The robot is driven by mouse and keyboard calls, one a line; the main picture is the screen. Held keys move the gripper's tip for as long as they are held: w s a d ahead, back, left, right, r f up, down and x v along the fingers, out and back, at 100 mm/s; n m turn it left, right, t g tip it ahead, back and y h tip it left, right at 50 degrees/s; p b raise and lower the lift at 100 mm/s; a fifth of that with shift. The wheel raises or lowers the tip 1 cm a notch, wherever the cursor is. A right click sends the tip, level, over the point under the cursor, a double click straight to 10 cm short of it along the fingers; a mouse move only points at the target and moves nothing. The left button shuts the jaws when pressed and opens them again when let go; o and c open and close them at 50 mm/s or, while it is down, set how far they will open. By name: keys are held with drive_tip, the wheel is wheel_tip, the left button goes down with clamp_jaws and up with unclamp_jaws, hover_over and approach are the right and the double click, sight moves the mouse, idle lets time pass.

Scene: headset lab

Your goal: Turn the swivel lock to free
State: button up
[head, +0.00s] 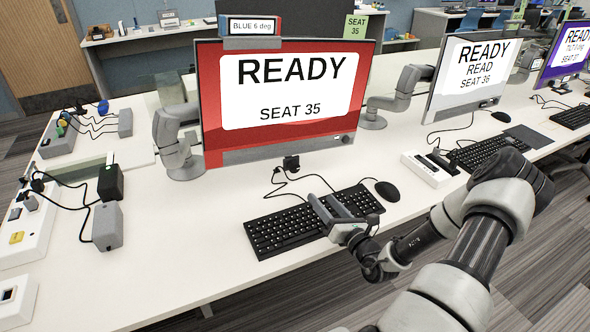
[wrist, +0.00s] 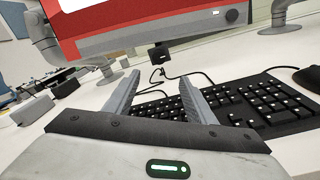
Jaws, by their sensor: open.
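A red-framed monitor (head: 210,110) reads READY, SEAT 35. A small dark round knob (head: 345,139) sits at the lower right of its bezel beside a small light mark; the knob also shows in the wrist view (wrist: 232,16). No label names it as the swivel lock, and I cannot read its setting. My gripper (head: 326,204) is open and empty above the black keyboard (head: 270,236), in front of and below the monitor, apart from the knob. In the wrist view my gripper's fingers (wrist: 160,84) point towards the monitor's lower edge and a small black block (wrist: 160,60).
A mouse (head: 388,191) lies right of the keyboard. Cables run behind it. A grey monitor arm (head: 173,145) stands left of the monitor. Power boxes (head: 108,228) and cables crowd the left. A white box (head: 426,170) stands right. Bare desk (head: 200,230) lies left of the keyboard.

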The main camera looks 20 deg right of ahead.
sight(296, 169)
drive_tip(key=w, duration=0.5)
drive_tip(key=w+a+b, duration=0.1)
drive_tip(key=w, duration=0.5)
drive_tip(key=w+b, duration=0.1)
drive_tip(key=w, duration=0.5)
drive_tip(key=shift+a, duration=0.25)
drive_tip(key=c, duration=1)
drive_tip(key=shift+c, duration=0.2)
